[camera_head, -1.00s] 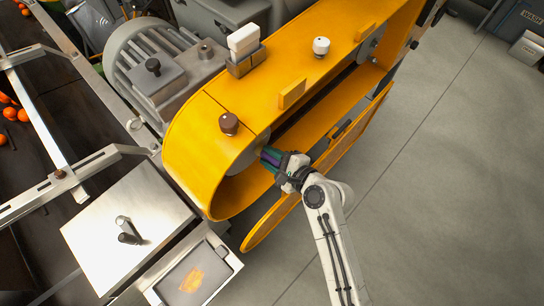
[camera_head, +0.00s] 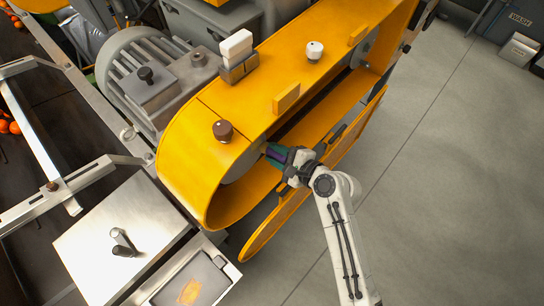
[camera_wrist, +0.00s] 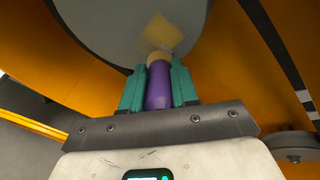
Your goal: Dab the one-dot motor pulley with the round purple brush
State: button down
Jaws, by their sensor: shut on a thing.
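My gripper (camera_wrist: 158,90) has teal fingers, shut on the round purple brush (camera_wrist: 158,86), which points away from the wrist. The brush's tan tip is at the face of a large grey pulley disc (camera_wrist: 105,25), just below a yellowish patch (camera_wrist: 170,34). I cannot tell whether the tip touches. In the head view my gripper (camera_head: 272,155) reaches from the right into the open side of the yellow belt guard (camera_head: 190,170). There the pulley (camera_head: 238,178) is mostly hidden by the guard, and no dot mark can be made out.
The guard's opened cover (camera_head: 252,247) hangs below the arm. A brown knob (camera_head: 223,131) and a white knob (camera_head: 314,50) stand on the guard. A tray (camera_head: 222,262) with an orange-yellow patch lies at the bottom. Grey floor (camera_head: 460,190) is open at right.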

jog(key=shift+a, duration=0.1)
jog(key=shift+s+a+p, duration=1.2)
jog(key=shift+s+a, duration=0.05)
jog(key=shift+s, duration=0.3)
jog(key=s+d, duration=0.3)
jog(key=d, duration=0.1)
jog(key=shift+s+d+p, duration=0.35)
jog(key=shift+d, duration=0.05)
jog(key=shift+s+d, duration=0.9)
jog(key=shift+d, duration=0.25)
jog(key=shift+w+a, duration=0.1)
